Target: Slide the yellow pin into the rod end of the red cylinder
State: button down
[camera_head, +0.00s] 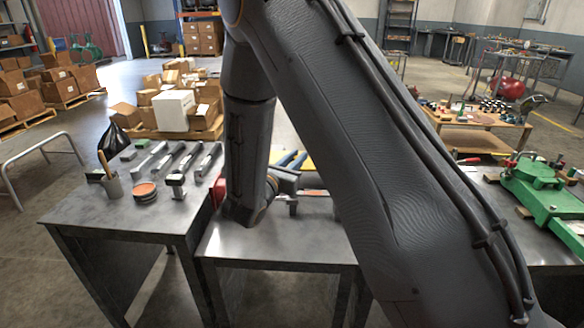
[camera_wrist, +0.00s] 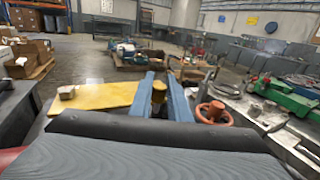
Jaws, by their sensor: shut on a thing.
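My gripper (camera_wrist: 159,93) shows in the wrist view with two blue fingers. It is shut on the yellow pin (camera_wrist: 159,90), which stands upright between the fingers. In the head view the blue fingers (camera_head: 291,159) show just beyond my arm, which hides most of the space around them; I cannot make out the pin there. A red surface (camera_head: 217,192) shows beside my arm in the head view, and red shows at the lower left edge of the wrist view (camera_wrist: 9,156). I cannot tell whether this is the red cylinder. Its rod end is not identifiable.
A flat yellow plate (camera_wrist: 103,97) lies left of the fingers, and an orange-red handwheel (camera_wrist: 214,112) stands to their right. The left bench (camera_head: 110,213) holds several tools, a cup (camera_head: 113,187) and orange discs (camera_head: 144,191). A green machine (camera_head: 540,180) stands at right.

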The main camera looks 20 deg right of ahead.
jog(key=shift+w+a+m+g+h, duration=0.3)
jog(key=shift+w+h, duration=0.1)
jog(key=shift+w, duration=0.2)
jog(key=shift+s+a, duration=0.1)
jog(key=shift+a, duration=0.05)
jog(key=shift+f+b, duration=1.8)
jog(key=shift+f, duration=1.2)
jog(key=shift+f+b, duration=0.7)
jog(key=shift+f, duration=1.05)
jog(key=c, duration=1.6)
grip_release()
jog(key=shift+v, duration=3.9)
